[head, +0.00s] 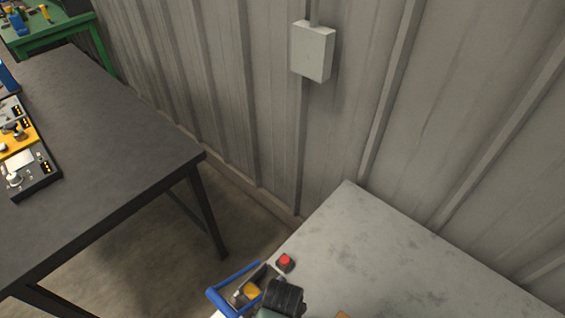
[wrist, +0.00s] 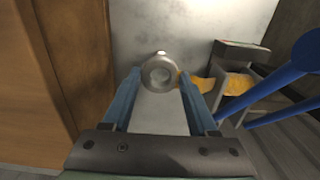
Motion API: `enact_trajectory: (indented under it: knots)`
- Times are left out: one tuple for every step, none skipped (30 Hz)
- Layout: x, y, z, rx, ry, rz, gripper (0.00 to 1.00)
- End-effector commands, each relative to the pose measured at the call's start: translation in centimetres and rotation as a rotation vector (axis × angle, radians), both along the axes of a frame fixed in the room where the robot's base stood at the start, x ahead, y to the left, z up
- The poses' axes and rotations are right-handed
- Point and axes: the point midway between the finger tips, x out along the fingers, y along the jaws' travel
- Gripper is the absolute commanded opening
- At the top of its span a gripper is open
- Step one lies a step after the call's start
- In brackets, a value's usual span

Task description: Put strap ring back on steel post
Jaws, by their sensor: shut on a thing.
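My gripper (wrist: 158,74) shows in the wrist view with its two blue fingers on either side of a round grey metal ring (wrist: 148,80), and it is shut on this strap ring. An orange-yellow strap-like piece (wrist: 202,84) runs right from beside the right fingertip. A pale grey disc shows in the middle of the ring; I cannot tell whether it is the steel post or the surface behind. In the head view, the dark end of my arm is at the bottom edge, and the ring and fingertips are hidden.
A blue tube frame (head: 233,277) stands beside my arm at the pale bench's (head: 380,240) left edge; its tubes (wrist: 275,85) are close right of my fingers. A red button (head: 285,262) sits nearby. A brown panel (wrist: 35,80) is at left. A dark table (head: 110,120) stands apart.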

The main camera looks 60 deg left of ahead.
Motion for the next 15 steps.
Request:
enact_trajectory:
  knots:
    - [0.0, 0.0, -0.71, 0.0, 0.0, 0.0, 0.1]
    - [0.0, 0.0, -0.91, 0.0, 0.0, 0.0, 0.1]
    - [0.0, 0.0, -1.17, 0.0, 0.0, 0.0, 0.1]
    - [0.0, 0.0, -1.37, 0.0, 0.0, 0.0, 0.1]
    - [0.0, 0.0, -1.57, 0.0, 0.0, 0.0, 0.1]
    - [0.01, 0.0, -1.55, 0.0, 0.0, 0.0, 0.1]
    - [0.01, 0.0, -1.29, 0.0, -0.001, 0.0, 0.1]
    - [0.01, 0.0, -1.24, 0.0, 0.0, 0.0, 0.1]
    - [0.0, 0.0, -1.23, 0.0, 0.0, 0.0, 0.1]
    - [0.0, 0.0, -1.23, 0.0, 0.0, 0.0, 0.1]
    - [0.0, 0.0, -1.23, 0.0, 0.0, 0.0, 0.1]
    - [0.0, 0.0, -1.25, 0.0, 0.0, 0.0, 0.1]
    - [0.0, 0.0, -1.27, 0.0, 0.0, 0.0, 0.1]
    - [0.0, 0.0, -1.31, 0.0, 0.0, 0.0, 0.1]
    - [0.0, 0.0, -1.37, 0.0, 0.0, 0.0, 0.1]
